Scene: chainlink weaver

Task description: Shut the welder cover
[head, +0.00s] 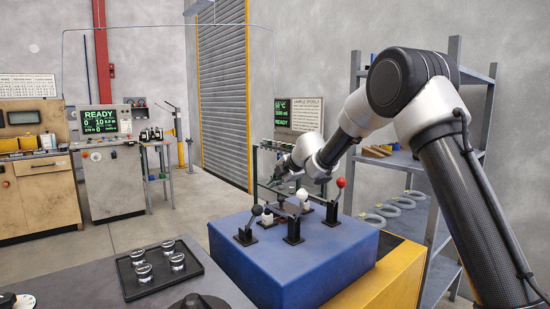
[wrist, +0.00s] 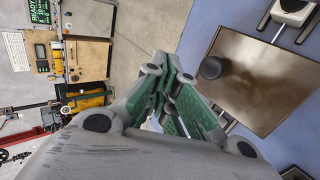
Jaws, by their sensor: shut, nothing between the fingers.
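The blue welder body (head: 300,260) stands on a yellow-edged bench, with several levers on its top. A clear panel with dark edges (head: 258,165) stands upright at its back and looks like the raised cover; my arm hides part of it. My gripper (head: 276,183) is above the back of the welder, in front of or beside this panel; I cannot tell whether they touch. In the wrist view my gripper (wrist: 160,68) is shut and empty.
A red-knobbed lever (head: 340,183), a white-knobbed lever (head: 302,194) and dark-knobbed levers stand on the welder top near my gripper. A black tray (head: 130,290) with several clear pieces lies at front left. Grey shelves (head: 440,215) stand at right. Open floor lies at left.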

